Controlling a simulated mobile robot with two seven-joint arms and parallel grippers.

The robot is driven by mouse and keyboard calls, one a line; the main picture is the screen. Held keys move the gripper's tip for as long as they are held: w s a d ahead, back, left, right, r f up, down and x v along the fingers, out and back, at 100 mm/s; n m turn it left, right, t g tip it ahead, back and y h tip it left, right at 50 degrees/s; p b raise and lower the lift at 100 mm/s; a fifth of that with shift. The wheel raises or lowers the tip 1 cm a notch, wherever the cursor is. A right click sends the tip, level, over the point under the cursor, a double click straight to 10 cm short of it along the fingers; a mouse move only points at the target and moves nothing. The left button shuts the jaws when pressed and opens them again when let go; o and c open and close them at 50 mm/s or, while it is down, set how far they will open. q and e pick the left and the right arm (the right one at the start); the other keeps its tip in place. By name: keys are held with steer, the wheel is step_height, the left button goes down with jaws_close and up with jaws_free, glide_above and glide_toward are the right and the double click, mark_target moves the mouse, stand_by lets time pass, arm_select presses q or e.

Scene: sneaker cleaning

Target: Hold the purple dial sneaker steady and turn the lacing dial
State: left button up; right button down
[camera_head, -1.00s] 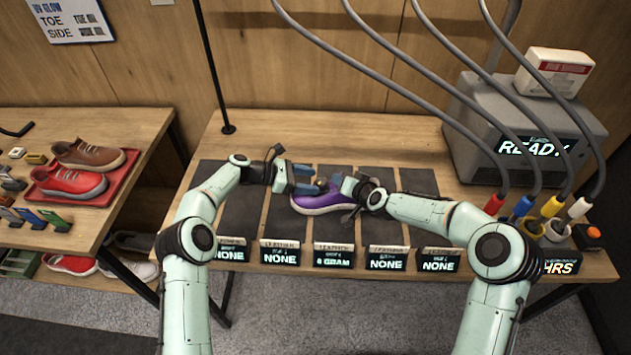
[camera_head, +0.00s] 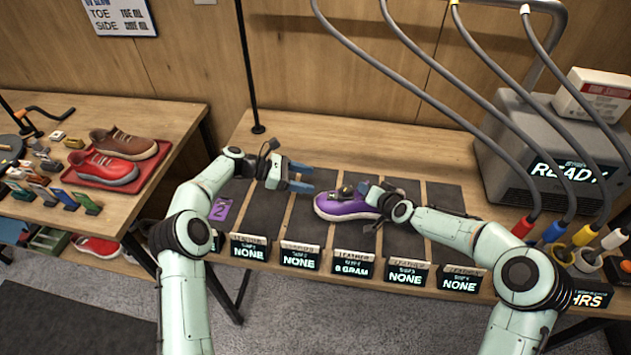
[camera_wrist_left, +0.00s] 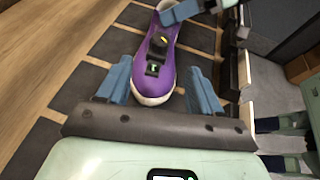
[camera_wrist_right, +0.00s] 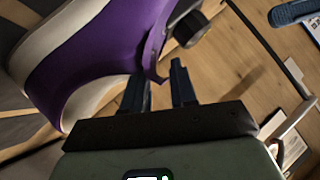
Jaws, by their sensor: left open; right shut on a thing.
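The purple dial sneaker (camera_head: 340,208) with a white sole lies on the middle dark mat, toe to the left. In the left wrist view, a black knob with a yellow mark (camera_wrist_left: 160,38), seemingly the lacing dial, stands on its top behind a small black piece with a green mark (camera_wrist_left: 153,70). My right gripper (camera_wrist_right: 160,88) is shut on the upper's rim at the heel end. A dark round part (camera_wrist_right: 190,28) shows beyond it. My left gripper (camera_head: 302,178) is open and empty, left of the toe; its fingers point at the sneaker without visible contact.
Label stands (camera_head: 352,264) line the table's front edge. A grey machine reading READY (camera_head: 545,150) stands at right, with hoses and coloured nozzles in front. A purple card marked 2 (camera_head: 220,208) lies at left. A side table holds a red tray of shoes (camera_head: 128,184).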

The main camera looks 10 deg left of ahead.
arm_select(q)
steer(key=n+t, duration=0.1)
steer(key=n+t+y, duration=0.2)
steer(key=n+t, duration=0.2)
glide_toward(342, 190)
steer(key=x, duration=1)
steer(key=c, duration=1.1)
